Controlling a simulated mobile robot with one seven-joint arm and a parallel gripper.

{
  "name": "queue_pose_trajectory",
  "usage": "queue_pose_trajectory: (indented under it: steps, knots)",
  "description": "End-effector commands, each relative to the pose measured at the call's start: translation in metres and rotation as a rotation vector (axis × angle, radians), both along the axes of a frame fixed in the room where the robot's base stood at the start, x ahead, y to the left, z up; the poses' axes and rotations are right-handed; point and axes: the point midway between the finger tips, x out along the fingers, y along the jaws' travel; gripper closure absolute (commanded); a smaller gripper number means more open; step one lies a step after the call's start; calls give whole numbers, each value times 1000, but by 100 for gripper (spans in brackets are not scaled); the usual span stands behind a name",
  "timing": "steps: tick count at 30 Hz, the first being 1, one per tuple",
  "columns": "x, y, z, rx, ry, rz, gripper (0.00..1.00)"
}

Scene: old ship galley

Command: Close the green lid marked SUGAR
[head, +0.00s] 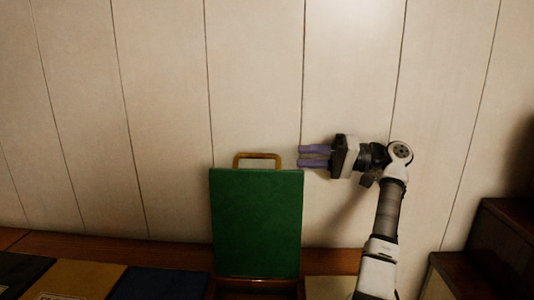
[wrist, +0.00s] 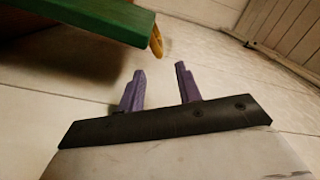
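The green lid (head: 256,222) stands upright, raised open above its box, in the middle of the head view. A brass-coloured handle (head: 257,156) is on its top edge. No SUGAR marking shows on the face I see. My gripper (head: 300,157) is just right of the lid's top right corner, with its two purple fingers pointing left. In the wrist view the fingers (wrist: 160,82) are apart with nothing between them. The lid's edge (wrist: 90,17) and the handle's end (wrist: 156,42) show at the upper left there, apart from the fingertips.
A white plank wall (head: 160,110) stands behind the lid. Left of it lie a blue lid (head: 160,284), an ochre lid (head: 78,280) and a black one (head: 18,272), all flat. Dark wooden steps (head: 500,245) are at the right. The space above the lid is clear.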

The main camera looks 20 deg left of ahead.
Motion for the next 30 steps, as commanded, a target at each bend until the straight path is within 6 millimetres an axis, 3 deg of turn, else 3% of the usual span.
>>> queue_pose_trajectory:
  steps: [9, 15, 27, 30]
  knots:
    - [-19, 66, 2, -1, 3, 2, 66]
    - [-26, 90, 1, 0, 2, 1, 66]
    - [-28, 98, 0, -1, 2, 0, 66]
    - [-28, 98, 0, -1, 2, 0, 77]
